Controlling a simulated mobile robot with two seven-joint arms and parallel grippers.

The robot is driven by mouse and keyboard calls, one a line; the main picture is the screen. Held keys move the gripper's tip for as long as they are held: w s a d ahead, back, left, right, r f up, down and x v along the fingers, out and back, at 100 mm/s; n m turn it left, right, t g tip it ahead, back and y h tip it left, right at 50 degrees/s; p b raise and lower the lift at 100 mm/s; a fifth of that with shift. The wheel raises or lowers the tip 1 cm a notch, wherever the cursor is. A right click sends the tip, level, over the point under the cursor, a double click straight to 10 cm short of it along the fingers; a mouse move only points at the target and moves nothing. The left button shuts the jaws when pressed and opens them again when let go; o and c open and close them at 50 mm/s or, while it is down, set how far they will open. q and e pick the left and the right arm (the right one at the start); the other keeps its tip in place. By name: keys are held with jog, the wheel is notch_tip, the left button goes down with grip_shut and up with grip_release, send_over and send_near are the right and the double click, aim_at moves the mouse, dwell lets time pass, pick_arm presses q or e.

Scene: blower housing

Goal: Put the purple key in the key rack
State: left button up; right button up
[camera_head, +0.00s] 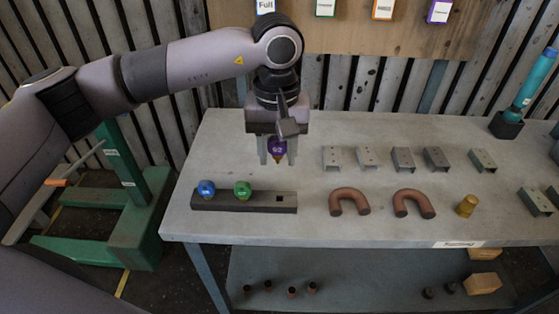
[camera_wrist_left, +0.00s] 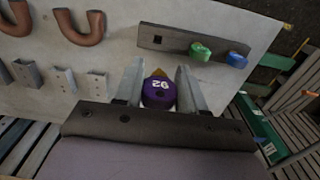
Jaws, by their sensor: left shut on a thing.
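The purple key (camera_head: 278,147), with a brassy tip pointing down, is held between the fingers of my left gripper (camera_head: 277,150). The left wrist view shows the purple key (camera_wrist_left: 158,93), marked with a number, between the two fingers of that gripper (camera_wrist_left: 160,88). The key rack (camera_head: 258,202) is a dark bar on the table. It holds a blue key (camera_head: 206,188) and a green key (camera_head: 242,189); the square hole (camera_head: 280,198) at its right end is empty. The key is above and behind that right end, apart from the rack. My right gripper is not in view.
On the grey table (camera_head: 400,125), several metal brackets (camera_head: 403,158) and two copper U-bends (camera_head: 349,202) lie right of the rack. A brass part (camera_head: 466,206) stands farther right. A turquoise tool (camera_head: 528,88) stands at the back right. The back left tabletop is clear.

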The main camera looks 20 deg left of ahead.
aim_at(279, 202)
pick_arm(q)
jog(key=shift+s+d+f+b, duration=0.15)
jog(key=shift+f+b, duration=0.75)
jog(key=shift+f, duration=1.8)
jog(key=shift+w+d+f+b, duration=0.1)
jog(key=shift+f+b, duration=0.8)
jog(key=shift+f, duration=1.8)
jog(key=shift+s+f+b, duration=0.15)
jog(key=shift+f+b, duration=0.2)
jog(key=shift+b, duration=0.2)
